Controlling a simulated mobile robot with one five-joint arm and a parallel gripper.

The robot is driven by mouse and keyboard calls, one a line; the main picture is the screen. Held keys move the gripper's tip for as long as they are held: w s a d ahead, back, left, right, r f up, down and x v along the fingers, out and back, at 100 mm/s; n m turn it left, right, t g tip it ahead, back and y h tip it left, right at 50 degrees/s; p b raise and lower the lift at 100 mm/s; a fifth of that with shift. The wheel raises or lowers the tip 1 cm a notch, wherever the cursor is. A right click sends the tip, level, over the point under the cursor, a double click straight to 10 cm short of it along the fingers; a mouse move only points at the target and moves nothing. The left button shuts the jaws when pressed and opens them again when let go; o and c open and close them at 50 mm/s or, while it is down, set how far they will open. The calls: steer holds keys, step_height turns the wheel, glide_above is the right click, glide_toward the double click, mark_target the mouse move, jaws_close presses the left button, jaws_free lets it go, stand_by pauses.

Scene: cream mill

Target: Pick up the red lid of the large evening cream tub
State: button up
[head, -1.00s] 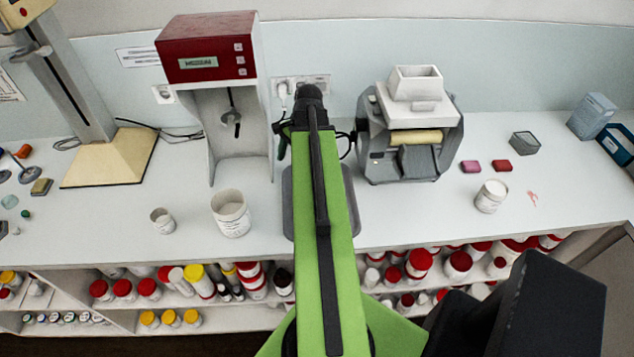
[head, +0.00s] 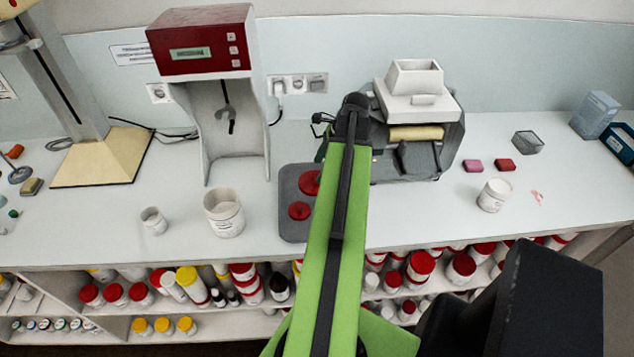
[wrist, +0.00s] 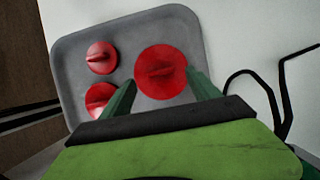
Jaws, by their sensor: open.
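Three red lids lie on a grey tray (wrist: 75,70) in the wrist view. In the head view, two lids (head: 299,210) show on the tray (head: 290,230); my arm hides the rest. Lid labels cannot be read.
A large white open tub (head: 224,214) and a small one (head: 153,221) stand left of the tray; another tub (head: 494,195) stands right. A red-topped machine (head: 205,45) and a roller mill (head: 415,120) stand behind.

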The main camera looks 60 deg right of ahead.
mark_target(314, 177)
steer(key=b+x, duration=0.3)
steer(key=x, duration=0.1)
steer(key=shift+f, duration=0.2)
steer(key=shift+r, duration=0.2)
steer(key=c, duration=1.4)
